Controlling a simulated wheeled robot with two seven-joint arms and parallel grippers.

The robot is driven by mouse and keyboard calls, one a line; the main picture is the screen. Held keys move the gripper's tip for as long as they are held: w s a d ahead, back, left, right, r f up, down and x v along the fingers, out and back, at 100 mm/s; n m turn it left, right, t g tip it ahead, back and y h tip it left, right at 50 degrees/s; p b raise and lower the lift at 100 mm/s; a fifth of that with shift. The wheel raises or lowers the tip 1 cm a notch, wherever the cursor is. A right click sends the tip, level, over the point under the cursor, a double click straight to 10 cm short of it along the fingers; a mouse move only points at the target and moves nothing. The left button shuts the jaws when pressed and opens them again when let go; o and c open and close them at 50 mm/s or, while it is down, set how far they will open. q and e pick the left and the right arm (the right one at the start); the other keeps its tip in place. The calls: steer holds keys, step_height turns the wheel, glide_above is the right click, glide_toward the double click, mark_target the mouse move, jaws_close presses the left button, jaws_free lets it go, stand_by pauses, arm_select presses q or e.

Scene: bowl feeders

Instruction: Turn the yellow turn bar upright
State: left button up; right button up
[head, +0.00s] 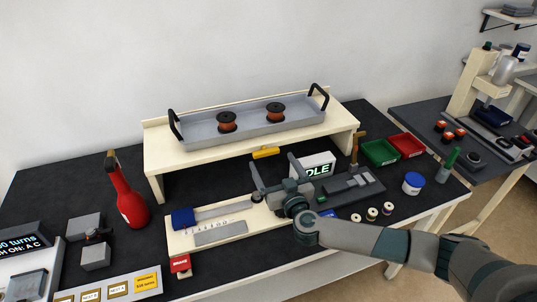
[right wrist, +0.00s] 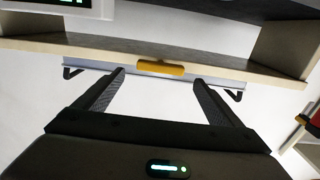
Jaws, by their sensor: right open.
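The yellow turn bar (head: 266,152) lies level on the front edge of the cream shelf (head: 205,160). In the right wrist view the bar (right wrist: 160,68) runs sideways across the shelf edge, between my two fingertips in the picture. My right gripper (head: 272,161) is open and empty. Its fingers point toward the shelf, and the bar appears just beyond them. I cannot tell the exact gap, but the fingers do not appear to touch the bar. My left gripper is not in view.
A grey tray (head: 250,135) with black handles and two copper spools stands on the shelf. A red bottle (head: 130,200) stands at left. Below my right gripper lies a cream board (head: 180,244). A display (head: 313,165), green bin (head: 380,152) and red bin (head: 407,145) are at right.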

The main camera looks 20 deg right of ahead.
mark_target(267, 153)
steer(key=shift+w+a, duration=0.1)
steer(key=shift+w, duration=2.35)
steer(key=shift+c, duration=0.3)
steer(key=c, duration=1)
